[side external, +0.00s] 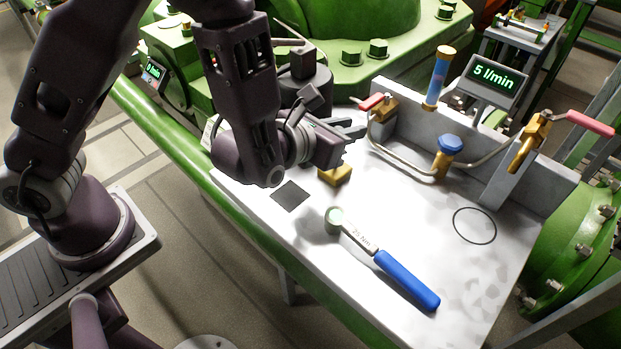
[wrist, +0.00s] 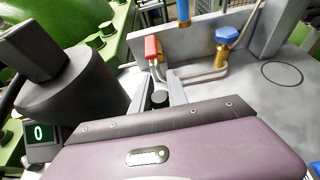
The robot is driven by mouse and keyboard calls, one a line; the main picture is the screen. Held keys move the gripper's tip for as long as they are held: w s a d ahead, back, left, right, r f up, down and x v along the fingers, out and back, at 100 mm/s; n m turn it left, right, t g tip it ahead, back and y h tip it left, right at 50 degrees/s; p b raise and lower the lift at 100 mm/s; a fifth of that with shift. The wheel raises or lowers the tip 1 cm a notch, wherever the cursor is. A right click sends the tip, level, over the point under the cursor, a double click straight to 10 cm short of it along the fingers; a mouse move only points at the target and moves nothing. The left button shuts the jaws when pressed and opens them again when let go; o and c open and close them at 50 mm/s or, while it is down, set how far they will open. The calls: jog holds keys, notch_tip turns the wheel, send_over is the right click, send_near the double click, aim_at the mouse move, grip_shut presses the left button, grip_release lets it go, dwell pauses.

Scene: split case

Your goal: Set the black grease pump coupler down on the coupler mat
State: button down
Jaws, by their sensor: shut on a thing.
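My gripper (side external: 352,127) is above the white bench, beside the dark pump body. In the wrist view its fingers (wrist: 159,92) are shut on a small black round piece, the black coupler (wrist: 159,98). In the side view I cannot make out the coupler between the fingers. The coupler mat, a dark square (side external: 290,195), lies flat and bare on the bench, below and left of my gripper in the side view. The mat does not show in the wrist view.
The dark pump body (side external: 304,88) stands close behind my gripper. A brass block (side external: 335,175) sits below it. A red-handled valve (side external: 380,106), pipe and blue-knobbed valve (side external: 449,152) stand right. A blue-handled wrench (side external: 407,280) lies in front. A thin black ring (side external: 474,225) marks the bench.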

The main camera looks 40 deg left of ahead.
notch_tip(320, 180, up, 12)
jog(key=n+g+y, duration=0.4)
jog(key=n+y, duration=0.5)
send_over(290, 185)
notch_tip(290, 185, down, 11)
jog(key=shift+f, duration=3.6)
jog(key=shift+f, duration=0.6)
jog(key=c, duration=1.2)
grip_release()
jog(key=shift+w, duration=0.1)
